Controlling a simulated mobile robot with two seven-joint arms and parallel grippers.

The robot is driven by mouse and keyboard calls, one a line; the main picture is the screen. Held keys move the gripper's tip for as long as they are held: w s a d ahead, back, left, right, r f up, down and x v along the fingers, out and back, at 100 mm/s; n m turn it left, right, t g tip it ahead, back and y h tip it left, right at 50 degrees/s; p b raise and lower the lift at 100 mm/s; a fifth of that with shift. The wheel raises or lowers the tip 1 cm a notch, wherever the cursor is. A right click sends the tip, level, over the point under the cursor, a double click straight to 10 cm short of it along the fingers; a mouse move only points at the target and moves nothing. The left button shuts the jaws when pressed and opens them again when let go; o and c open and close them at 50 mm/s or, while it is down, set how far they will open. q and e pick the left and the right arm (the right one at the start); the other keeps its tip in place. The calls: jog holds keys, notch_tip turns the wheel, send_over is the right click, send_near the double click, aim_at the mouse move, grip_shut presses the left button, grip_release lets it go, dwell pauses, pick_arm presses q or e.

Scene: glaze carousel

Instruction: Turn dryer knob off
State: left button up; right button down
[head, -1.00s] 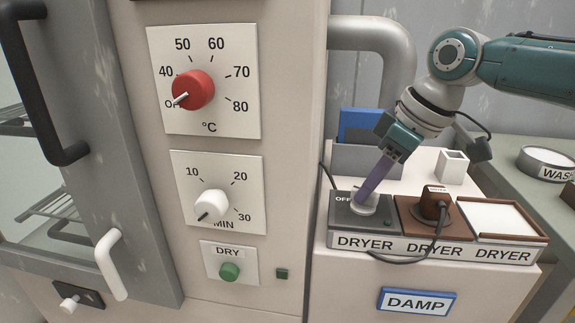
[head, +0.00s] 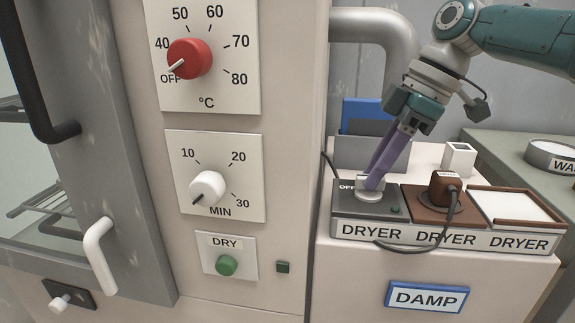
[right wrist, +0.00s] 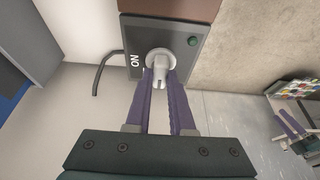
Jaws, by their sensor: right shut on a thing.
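The dryer knob (head: 369,186) is pale and sits on a dark switch box (head: 350,205) with an OFF mark and a DRYER label below. My right gripper (head: 372,184) reaches down to it with purple fingers, shut on the knob. In the right wrist view the knob (right wrist: 159,66) shows between the fingertips, on the dark plate with an ON mark and a green light. The fingers partly hide the knob, and I cannot tell exactly where it points. What looks like my left gripper (right wrist: 291,124) shows small at the right edge of the right wrist view.
A brown plug (head: 443,187) with a dark cord stands right of the box, beside a white tray (head: 515,204). A white holder (head: 459,159) stands behind. The cabinet at left has a red temperature knob (head: 189,59), a white timer knob (head: 207,188) and a green button (head: 227,266).

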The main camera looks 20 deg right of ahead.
jog(key=c, duration=0.8)
grip_release()
jog(key=shift+d+r, duration=0.1)
jog(key=shift+r, duration=0.25)
jog(key=p+v, duration=0.1)
jog(key=v, duration=0.8)
jog(key=shift+s+d+r+p, duration=0.1)
jog(key=shift+s+p, duration=0.05)
jog(key=shift+p, duration=0.2)
